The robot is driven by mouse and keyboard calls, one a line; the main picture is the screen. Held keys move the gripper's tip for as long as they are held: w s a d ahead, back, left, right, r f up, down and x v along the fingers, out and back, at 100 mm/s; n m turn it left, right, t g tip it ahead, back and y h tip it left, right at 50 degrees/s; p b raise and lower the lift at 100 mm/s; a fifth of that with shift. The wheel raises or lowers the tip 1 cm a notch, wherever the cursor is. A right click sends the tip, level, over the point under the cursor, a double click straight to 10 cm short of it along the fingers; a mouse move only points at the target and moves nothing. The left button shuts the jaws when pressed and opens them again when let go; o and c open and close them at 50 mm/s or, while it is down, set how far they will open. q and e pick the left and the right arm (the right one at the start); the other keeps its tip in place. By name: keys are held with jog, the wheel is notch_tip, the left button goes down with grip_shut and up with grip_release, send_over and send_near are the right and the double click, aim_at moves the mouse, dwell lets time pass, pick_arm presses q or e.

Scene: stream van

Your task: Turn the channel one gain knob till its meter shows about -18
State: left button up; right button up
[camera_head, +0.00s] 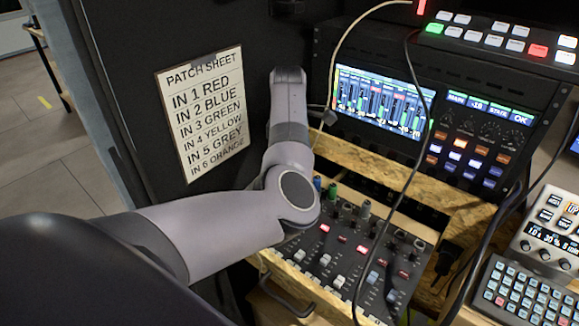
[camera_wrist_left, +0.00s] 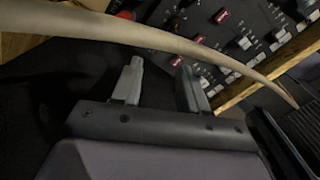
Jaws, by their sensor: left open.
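The mixer panel (camera_head: 345,255) has a row of coloured knobs at its back edge. A blue knob (camera_head: 317,183) and a green knob (camera_head: 332,190) show beside my arm, which covers the row's left end. I cannot make out the channel one knob in the head view. The meter screen (camera_head: 380,100) has several green bars; its numbers are too small to read. My left gripper (camera_wrist_left: 160,84) is open and empty, apart from the mixer panel (camera_wrist_left: 215,38) in the wrist view. The gripper's fingers are not clear in the head view. My right gripper is not seen.
A pale cable (camera_wrist_left: 150,38) crosses just beyond my left fingers. A black cable (camera_head: 392,190) hangs over the mixer. A patch sheet (camera_head: 203,115) lists IN 1 as red. A small readout (camera_head: 478,104) shows -18 and OK. A keypad (camera_head: 525,295) stands at right.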

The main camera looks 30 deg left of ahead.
pick_arm(q)
jog(key=shift+w+a+f, duration=0.1)
jog(key=shift+w+a, duration=0.1)
jog(key=shift+w, duration=0.15)
jog(key=shift+f, duration=3.4)
grip_shut()
